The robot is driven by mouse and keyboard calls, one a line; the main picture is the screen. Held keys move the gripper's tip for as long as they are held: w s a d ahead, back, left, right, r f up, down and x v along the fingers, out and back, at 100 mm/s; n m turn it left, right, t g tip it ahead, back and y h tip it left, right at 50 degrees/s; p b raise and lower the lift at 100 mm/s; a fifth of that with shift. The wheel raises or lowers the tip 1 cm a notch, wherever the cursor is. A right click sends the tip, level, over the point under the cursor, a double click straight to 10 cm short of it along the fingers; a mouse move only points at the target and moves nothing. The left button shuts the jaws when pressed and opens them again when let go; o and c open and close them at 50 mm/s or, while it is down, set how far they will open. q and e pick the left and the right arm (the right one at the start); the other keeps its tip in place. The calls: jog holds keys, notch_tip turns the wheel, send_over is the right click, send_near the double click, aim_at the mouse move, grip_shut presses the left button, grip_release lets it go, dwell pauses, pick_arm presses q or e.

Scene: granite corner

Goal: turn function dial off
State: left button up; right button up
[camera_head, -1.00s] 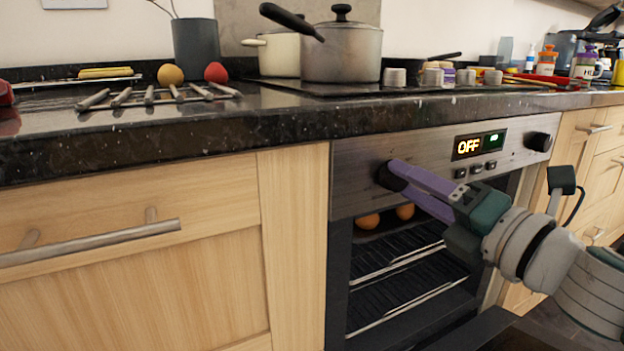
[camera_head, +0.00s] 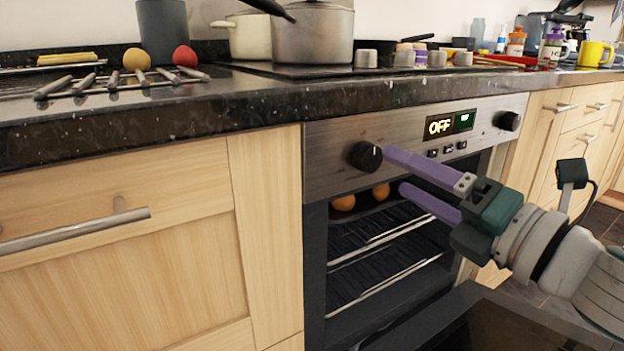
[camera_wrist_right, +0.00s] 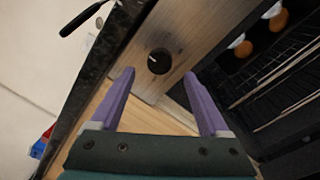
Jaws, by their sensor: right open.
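The oven's control panel (camera_head: 330,149) carries a black dial (camera_head: 366,156) at its left end and another black dial (camera_head: 508,121) at its right end. The display (camera_head: 450,124) between them reads OFF. My right gripper (camera_head: 396,170) is open, its purple fingers pointing at the left dial and standing apart from it. In the right wrist view the left dial (camera_wrist_right: 159,61) shows a white mark and lies beyond the gap between the open fingertips (camera_wrist_right: 160,76). Nothing is between the fingers. My left gripper is not in view.
The oven door (camera_head: 480,325) hangs open below my right arm, with round brown items (camera_head: 343,203) inside on the racks. The granite counter edge (camera_head: 200,118) juts out above the panel. A pot (camera_head: 312,35) stands on the hob.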

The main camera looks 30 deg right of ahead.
jog(key=s, duration=0.5)
jog(key=shift+s+d+f, duration=0.1)
jog(key=shift+s+d, duration=0.2)
notch_tip(320, 180, up, 15)
jog(key=s+d+m+g+h+p, duration=0.2)
jog(key=m+g+h+p, duration=0.4)
jog(key=m+p, duration=1.15)
jog(key=s+a+r+m+g+y+p, duration=0.4)
jog(key=s+a+r+m+g+p, duration=0.4)
jog(key=s+a+r+p, duration=0.95)
jog(key=w+d+r+p, duration=0.1)
jog(key=d+r+p, duration=0.1)
jog(key=r+p, duration=1.3)
jog(key=w+d+r+n+p, duration=0.1)
jog(key=w+d+r+p, duration=0.1)
jog(key=r+p, duration=1.2)
jog(key=p, duration=0.9)
jog(key=shift+w+r+g+p, duration=0.2)
jog(key=shift+r+g+p, duration=0.1)
jog(key=shift+r+g, duration=0.1)
jog(key=shift+d, duration=0.1)
